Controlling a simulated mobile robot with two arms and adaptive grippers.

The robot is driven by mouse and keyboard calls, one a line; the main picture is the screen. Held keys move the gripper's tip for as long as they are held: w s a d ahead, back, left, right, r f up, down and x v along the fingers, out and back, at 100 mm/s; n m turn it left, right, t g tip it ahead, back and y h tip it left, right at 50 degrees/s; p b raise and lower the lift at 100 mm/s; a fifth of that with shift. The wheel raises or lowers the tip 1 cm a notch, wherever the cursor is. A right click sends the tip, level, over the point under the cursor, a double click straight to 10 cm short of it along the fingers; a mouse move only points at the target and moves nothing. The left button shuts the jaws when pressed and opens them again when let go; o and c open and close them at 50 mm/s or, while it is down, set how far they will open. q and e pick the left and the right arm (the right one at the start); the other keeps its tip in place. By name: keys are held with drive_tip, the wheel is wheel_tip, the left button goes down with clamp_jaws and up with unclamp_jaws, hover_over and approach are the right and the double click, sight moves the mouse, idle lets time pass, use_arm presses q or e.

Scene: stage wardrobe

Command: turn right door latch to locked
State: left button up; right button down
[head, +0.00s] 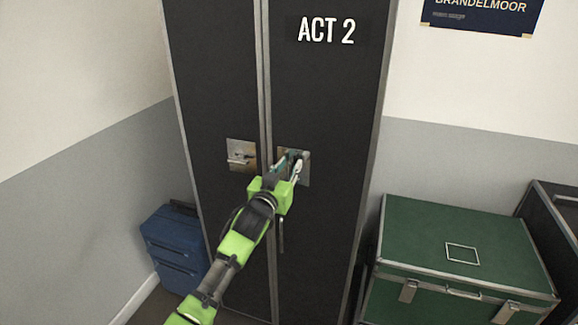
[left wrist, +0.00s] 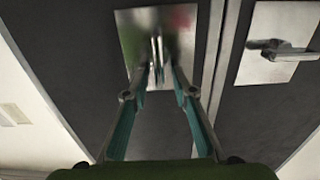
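The right door latch is a metal plate (head: 304,171) with a small lever on the right door of the tall black wardrobe. In the left wrist view its plate (left wrist: 128,36) carries a green patch on the left and a red patch on the right. The lever (left wrist: 157,50) stands upright in that view, between the fingertips. My left gripper (head: 290,163) is at the plate, its fingers closed in on the lever from both sides; it also shows in the left wrist view (left wrist: 158,73). The fingers partly hide the lever. My right gripper is not in view.
A second latch (head: 240,155) with a level lever sits on the left door (head: 215,80). A thin pull bar (head: 281,235) hangs below the right latch. A green case (head: 470,240) stands at the right, a blue case (head: 172,245) at the lower left.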

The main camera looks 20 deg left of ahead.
use_arm(q)
clamp_jaws()
drive_tip(key=shift+d+m, duration=0.1)
drive_tip(key=shift+m, duration=0.3)
drive_tip(key=m, duration=0.2)
drive_tip(key=shift+d+m+p, duration=0.35)
drive_tip(key=shift+m, duration=0.05)
drive_tip(key=shift+d+f+m+p, duration=0.1)
drive_tip(key=shift+d+f+m, duration=0.25)
drive_tip(key=shift+m, duration=2.05)
drive_tip(key=shift+d+f+m+p, duration=0.2)
drive_tip(key=shift+f+m, duration=0.3)
drive_tip(key=shift+m, duration=1.9)
drive_tip(key=shift+d+f+m+p, duration=0.1)
drive_tip(key=shift+d+f+m, duration=0.25)
drive_tip(key=shift+m, duration=2.05)
drive_tip(key=shift+f, duration=0.1)
